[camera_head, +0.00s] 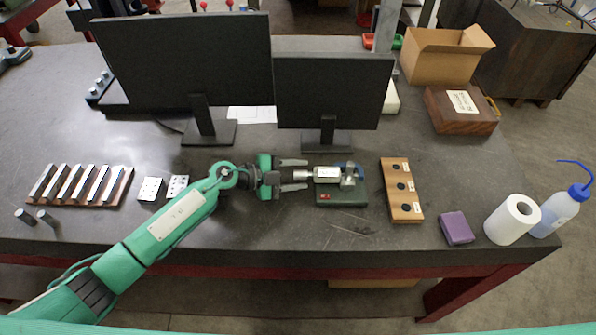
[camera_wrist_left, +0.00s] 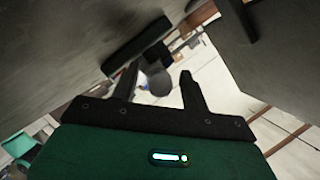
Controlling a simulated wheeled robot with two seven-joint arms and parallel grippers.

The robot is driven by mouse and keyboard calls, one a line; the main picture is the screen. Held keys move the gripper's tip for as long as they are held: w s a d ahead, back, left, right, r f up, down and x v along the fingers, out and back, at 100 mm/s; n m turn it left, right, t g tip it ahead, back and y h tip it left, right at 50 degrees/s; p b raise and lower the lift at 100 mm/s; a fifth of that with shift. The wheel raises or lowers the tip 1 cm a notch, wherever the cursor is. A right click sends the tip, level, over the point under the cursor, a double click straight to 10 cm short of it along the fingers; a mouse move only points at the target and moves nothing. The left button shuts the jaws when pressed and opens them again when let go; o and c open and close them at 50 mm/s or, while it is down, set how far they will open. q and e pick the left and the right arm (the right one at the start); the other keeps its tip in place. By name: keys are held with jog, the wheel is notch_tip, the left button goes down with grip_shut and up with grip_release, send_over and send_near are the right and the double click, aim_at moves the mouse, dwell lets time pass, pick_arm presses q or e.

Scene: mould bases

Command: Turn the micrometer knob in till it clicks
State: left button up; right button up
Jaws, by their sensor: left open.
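The micrometer (camera_head: 328,173) lies along a dark green base block (camera_head: 341,194) on the dark table, with a blue part at its right end. Its silver knob (camera_head: 302,175) points left, toward my left gripper (camera_head: 300,174). The gripper is open, with one finger on the far side of the knob and one on the near side. In the left wrist view the round grey end of the knob (camera_wrist_left: 159,83) shows between the two open fingers (camera_wrist_left: 158,80). I cannot tell whether either finger touches it. My right gripper is not in view.
Two monitors (camera_head: 185,62) (camera_head: 333,90) stand behind the work area. A wooden block with dark round inserts (camera_head: 402,191) is just right of the base. A purple box (camera_head: 456,228), paper roll (camera_head: 513,220) and bottle (camera_head: 558,211) stand farther right. The near table edge is clear.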

pick_arm(q)
jog(key=shift+d, duration=0.2)
jog(key=c, duration=1)
jog(key=shift+f+m+b, duration=0.2)
jog(key=shift+m+b, duration=0.3)
jog(key=shift+m, duration=0.1)
jog(key=shift+r+m+t+b, duration=0.15)
jog(key=shift+m+t+b, duration=0.2)
jog(key=shift+m+t, duration=0.15)
jog(key=o, duration=1)
